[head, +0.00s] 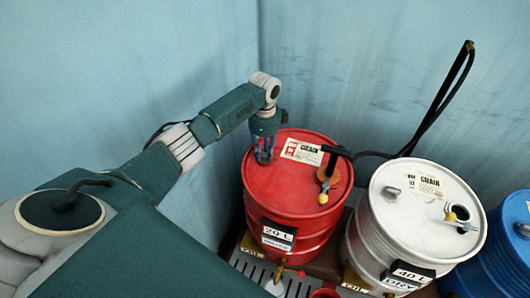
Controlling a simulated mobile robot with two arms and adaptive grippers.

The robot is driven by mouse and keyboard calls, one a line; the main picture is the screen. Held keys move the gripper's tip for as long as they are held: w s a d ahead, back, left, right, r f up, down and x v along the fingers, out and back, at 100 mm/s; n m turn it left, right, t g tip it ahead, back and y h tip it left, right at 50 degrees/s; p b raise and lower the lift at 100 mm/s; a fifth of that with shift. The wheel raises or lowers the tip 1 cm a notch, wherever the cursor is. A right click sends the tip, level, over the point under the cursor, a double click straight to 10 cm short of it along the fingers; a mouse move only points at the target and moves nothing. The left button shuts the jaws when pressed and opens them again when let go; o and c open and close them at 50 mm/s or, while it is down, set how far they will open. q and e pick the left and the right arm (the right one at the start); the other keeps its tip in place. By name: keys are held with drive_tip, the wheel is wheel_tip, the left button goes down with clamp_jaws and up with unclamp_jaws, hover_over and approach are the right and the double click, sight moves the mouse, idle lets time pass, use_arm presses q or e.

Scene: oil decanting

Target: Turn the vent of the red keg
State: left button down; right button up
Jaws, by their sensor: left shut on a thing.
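The red keg (293,205) stands upright against the corner of the walls, with a "20 L" label on its front and a paper label on its lid. My left gripper (264,158) points down onto the left part of the lid. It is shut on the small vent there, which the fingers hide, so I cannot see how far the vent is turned. My right gripper is not in view.
A black-handled fitting (331,168) with a hose stands on the red lid's right side. A white "40 L" keg (408,215) and a blue keg (510,245) stand to the right. A brass tap (279,273) and metal grating (246,265) are below the red keg.

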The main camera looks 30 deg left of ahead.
sight(264, 154)
use_arm(q)
drive_tip(key=shift+w+a+r+m, duration=0.1)
drive_tip(key=shift+m, duration=0.5)
drive_tip(key=c, duration=1.5)
unclamp_jaws()
drive_tip(key=shift+c, duration=0.2)
wheel_tip(264, 154, up, 12)
